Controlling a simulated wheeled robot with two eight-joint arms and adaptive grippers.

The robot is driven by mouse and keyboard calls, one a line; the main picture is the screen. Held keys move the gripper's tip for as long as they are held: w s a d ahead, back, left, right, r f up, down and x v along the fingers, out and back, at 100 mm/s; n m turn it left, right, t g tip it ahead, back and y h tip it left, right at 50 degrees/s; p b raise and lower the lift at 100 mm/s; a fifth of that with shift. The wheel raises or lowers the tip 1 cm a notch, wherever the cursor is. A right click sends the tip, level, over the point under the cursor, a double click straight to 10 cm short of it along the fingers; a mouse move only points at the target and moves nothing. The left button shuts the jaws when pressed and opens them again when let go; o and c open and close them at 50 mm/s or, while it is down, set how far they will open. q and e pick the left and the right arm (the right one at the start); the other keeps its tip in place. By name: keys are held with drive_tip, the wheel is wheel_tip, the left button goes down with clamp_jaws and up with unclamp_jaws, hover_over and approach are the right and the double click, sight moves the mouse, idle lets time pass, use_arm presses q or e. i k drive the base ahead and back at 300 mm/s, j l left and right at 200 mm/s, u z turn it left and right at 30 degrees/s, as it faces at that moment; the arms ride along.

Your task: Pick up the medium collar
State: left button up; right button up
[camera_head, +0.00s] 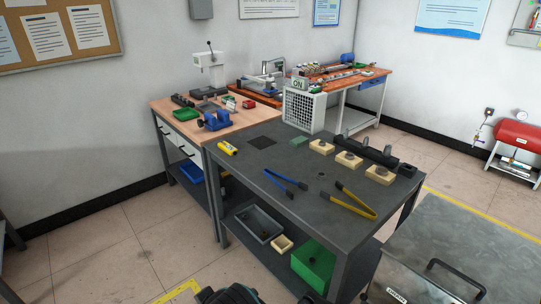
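Three small dark grey collars sit on pale wooden blocks in a diagonal row on the dark workbench (265,170). One collar (322,143) is at the back left, one (348,155) is in the middle and one (381,171) is at the front right. They look close in size, so I cannot tell for sure which is the medium one; the middle one sits on its own block (349,163). Neither of my grippers shows clearly; only a dark part (230,294), probably mine, shows at the bottom edge.
Blue-handled tongs (285,181) and yellow tongs (357,203) lie in front of the blocks. A black fixture (365,151) stands behind them. A white grilled unit with an ON sign (303,110) is at the back. A metal cart (450,250) stands at the right.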

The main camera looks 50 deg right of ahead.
sight(320, 177)
drive_tip(key=i+z, duration=0.4)
drive_tip(key=i, duration=0.15)
drive_tip(key=i+z, duration=0.4)
drive_tip(key=i, duration=0.2)
drive_tip(key=i+j+z, duration=0.4)
drive_tip(key=i+l, duration=0.05)
drive_tip(key=i, duration=0.05)
